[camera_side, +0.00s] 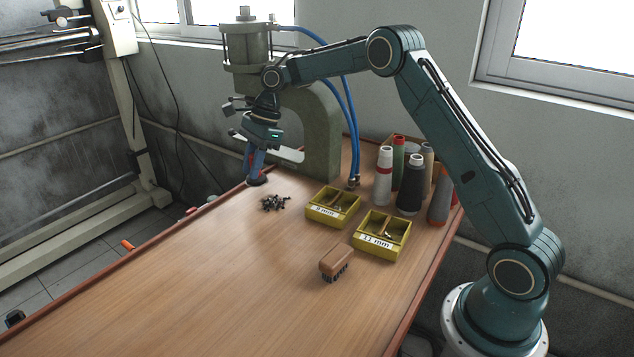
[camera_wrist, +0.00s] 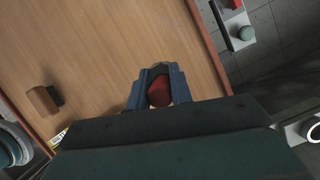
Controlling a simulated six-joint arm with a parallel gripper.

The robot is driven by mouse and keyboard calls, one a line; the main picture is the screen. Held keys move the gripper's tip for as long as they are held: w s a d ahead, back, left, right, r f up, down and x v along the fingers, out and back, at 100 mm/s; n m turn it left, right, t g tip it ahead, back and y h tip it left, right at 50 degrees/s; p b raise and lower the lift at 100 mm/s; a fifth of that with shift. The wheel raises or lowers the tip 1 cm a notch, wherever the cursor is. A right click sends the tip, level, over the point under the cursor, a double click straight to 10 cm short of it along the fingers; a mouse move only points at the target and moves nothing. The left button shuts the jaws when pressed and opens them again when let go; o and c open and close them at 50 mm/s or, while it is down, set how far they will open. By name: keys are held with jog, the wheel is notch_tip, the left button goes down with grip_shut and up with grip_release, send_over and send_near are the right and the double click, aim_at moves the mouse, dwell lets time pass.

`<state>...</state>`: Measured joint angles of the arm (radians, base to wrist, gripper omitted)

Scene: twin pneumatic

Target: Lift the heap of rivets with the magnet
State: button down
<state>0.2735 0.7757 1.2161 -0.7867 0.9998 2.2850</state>
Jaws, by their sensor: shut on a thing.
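The heap of small dark rivets (camera_side: 275,202) lies loose on the wooden table in the side view. My gripper (camera_side: 254,167) is shut on the magnet (camera_side: 257,182), which has a red grip and a dark round base. The magnet is upright or nearly so, to the left of and behind the heap, apart from it. I cannot tell whether its base touches the table. In the wrist view the red top of the magnet (camera_wrist: 160,92) sits between the blue fingers of my gripper (camera_wrist: 158,84). I cannot make out the rivets there.
Two yellow bins (camera_side: 333,207) (camera_side: 381,235) stand right of the heap, the nearer labelled 11 mm. A brown brush-like block (camera_side: 336,263) lies in front. Thread spools (camera_side: 415,185) stand at the right edge. A green press (camera_side: 320,130) stands behind. The front-left table is clear.

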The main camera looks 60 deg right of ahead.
aim_at(263, 177)
jog(key=shift+s+d+f, duration=0.25)
jog(key=shift+s+d, duration=0.3)
jog(key=shift+d, duration=0.05)
jog(key=shift+s+d+f, duration=0.2)
jog(key=shift+s+d, duration=0.3)
jog(key=shift+d, duration=0.1)
jog(key=shift+f, duration=0.15)
jog(key=shift+f, duration=2.2)
jog(key=shift+f, duration=0.4)
jog(key=shift+r, duration=3.5)
